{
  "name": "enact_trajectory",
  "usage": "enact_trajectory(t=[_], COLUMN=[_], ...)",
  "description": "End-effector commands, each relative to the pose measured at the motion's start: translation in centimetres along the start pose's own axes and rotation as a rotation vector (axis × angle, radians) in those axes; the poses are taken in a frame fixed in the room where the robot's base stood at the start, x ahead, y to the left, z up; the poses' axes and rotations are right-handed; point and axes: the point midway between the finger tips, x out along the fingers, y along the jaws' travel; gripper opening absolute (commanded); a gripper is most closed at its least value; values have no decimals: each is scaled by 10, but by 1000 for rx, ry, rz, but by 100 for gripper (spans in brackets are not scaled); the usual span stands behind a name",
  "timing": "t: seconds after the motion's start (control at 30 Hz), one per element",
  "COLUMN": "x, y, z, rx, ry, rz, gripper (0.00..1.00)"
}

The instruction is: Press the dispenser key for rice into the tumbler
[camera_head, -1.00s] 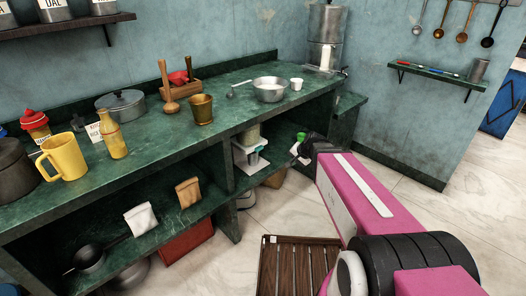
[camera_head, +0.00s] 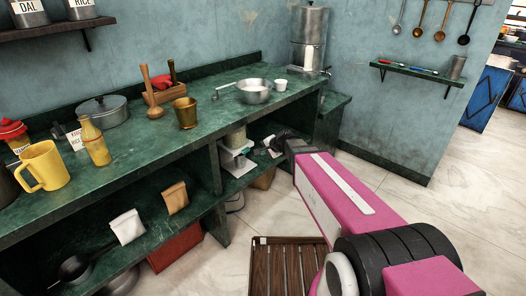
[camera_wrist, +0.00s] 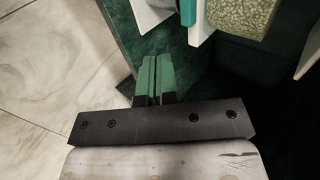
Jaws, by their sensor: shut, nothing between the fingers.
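A pale dispenser (camera_head: 236,152) stands on the lower shelf under the counter, at the middle of the head view. In the wrist view, a speckled pale-green block (camera_wrist: 240,14), white parts and a teal piece (camera_wrist: 188,11) show at the top; I cannot tell surely which is the rice key. My gripper (camera_head: 270,144) is just right of the dispenser, below the countertop. In the wrist view its green fingertips (camera_wrist: 155,62) are together and empty, below the teal piece with a visible gap. I cannot pick out a tumbler at the dispenser; a small white cup (camera_head: 281,85) stands on the counter.
The green countertop (camera_head: 150,142) overhangs the lower shelf. It holds a steel bowl (camera_head: 255,92), a brass cup (camera_head: 186,112) and a yellow mug (camera_head: 45,166). A slatted wooden crate (camera_head: 288,268) is on the floor below my arm. Floor to the right is clear.

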Motion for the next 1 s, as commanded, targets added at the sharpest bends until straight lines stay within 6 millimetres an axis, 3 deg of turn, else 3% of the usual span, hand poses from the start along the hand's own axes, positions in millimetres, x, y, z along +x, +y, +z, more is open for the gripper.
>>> enact_trajectory(t=[0.03,0.4,0.63,1.0], x=[13,80,97,101], y=[-1,-3,-23,-27], z=[-2,-2,-1,0], rx=[-1,-1,-1,-1], ry=[-1,0,0,1], rz=[1,0,-1,0], gripper=[0,0,0,0])
